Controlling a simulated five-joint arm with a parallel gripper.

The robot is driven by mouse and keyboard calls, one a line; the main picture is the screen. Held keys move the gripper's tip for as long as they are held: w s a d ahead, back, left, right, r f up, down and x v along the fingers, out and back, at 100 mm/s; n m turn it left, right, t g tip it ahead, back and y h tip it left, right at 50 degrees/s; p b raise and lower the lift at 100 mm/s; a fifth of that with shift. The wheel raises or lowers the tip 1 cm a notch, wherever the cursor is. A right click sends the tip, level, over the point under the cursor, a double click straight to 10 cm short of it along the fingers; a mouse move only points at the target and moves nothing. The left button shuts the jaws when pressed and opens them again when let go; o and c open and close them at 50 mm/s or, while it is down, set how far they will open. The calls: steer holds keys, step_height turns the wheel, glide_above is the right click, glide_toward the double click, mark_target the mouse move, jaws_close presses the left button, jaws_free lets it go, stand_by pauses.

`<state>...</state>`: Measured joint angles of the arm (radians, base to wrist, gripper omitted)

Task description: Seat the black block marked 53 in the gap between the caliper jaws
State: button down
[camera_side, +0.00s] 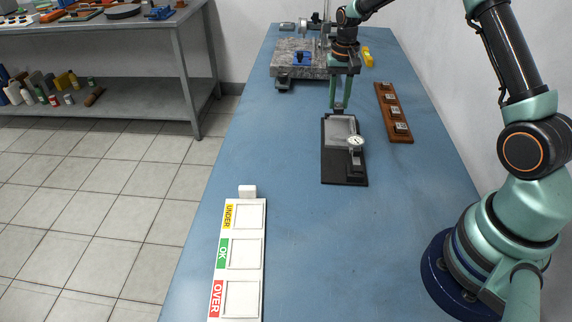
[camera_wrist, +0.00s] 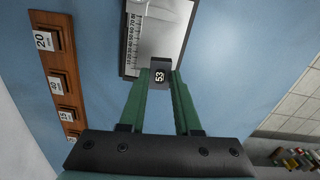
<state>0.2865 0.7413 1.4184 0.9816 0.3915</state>
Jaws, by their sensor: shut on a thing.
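The black block marked 53 (camera_wrist: 158,76) is held between the fingertips of my gripper (camera_wrist: 163,80), its white number facing the wrist camera. In the side view my gripper (camera_side: 340,108) points down at the far end of the caliper (camera_side: 346,172), a black base with a grey plate and a round dial. The block is too small there to tell its height or contact. In the wrist view the caliper's plate and scale (camera_wrist: 158,35) lie just beyond the block. I cannot make out the jaw gap; the block and fingers may cover it.
A wooden rack (camera_side: 391,104) with several numbered blocks lies right of the caliper. A granite plate (camera_side: 287,72) with equipment is behind. A white tray (camera_side: 259,249) marked UNDER, OK and OVER lies at front left. The blue table between tray and caliper is clear.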

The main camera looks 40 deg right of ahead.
mark_target(338, 109)
steer(key=n, duration=0.5)
steer(key=shift+s+a+r, duration=0.15)
steer(key=shift+a, duration=0.05)
steer(key=n, duration=0.3)
steer(key=shift+s+a+r, duration=0.1)
steer(key=shift+s+a, duration=0.05)
steer(key=n, duration=0.5)
steer(key=shift+s+a+r, duration=0.1)
steer(key=shift+s+a, duration=0.05)
steer(key=shift+a, duration=0.05)
steer(key=n, duration=0.3)
steer(key=shift+s+a+r+n, duration=0.1)
steer(key=shift+s+n, duration=0.05)
steer(key=shift+n, duration=0.25)
steer(key=shift+f, duration=2.8)
steer(key=shift+f, duration=0.2)
